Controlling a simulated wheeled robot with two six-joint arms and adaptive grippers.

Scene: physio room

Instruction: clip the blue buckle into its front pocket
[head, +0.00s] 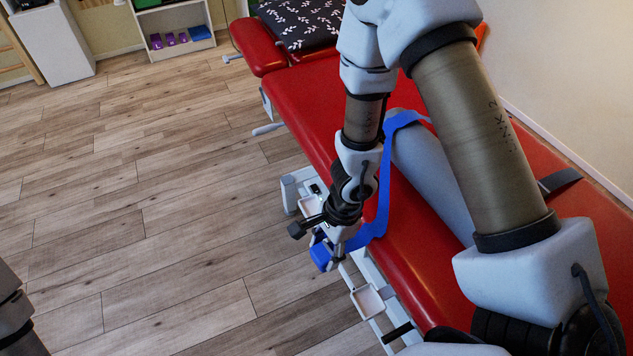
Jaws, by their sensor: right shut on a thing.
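The blue buckle (320,257) hangs at the near-left side of the red treatment table. My right gripper (335,258) is shut on it, just outside the table edge, and partly covers it. A blue strap (384,185) runs from the buckle up over the table edge and across a grey bolster (430,170). A small white pocket (367,301) sits on the table's side rail, nearer to me than the buckle and apart from it. Another white pocket (311,207) shows farther back, partly behind my gripper. My left gripper is out of view.
The red table (300,110) fills the right half, with a patterned pillow (300,22) at its far end. A dark strap (558,181) lies at its right edge. A lever (268,129) sticks out on the left side. The wooden floor on the left is clear.

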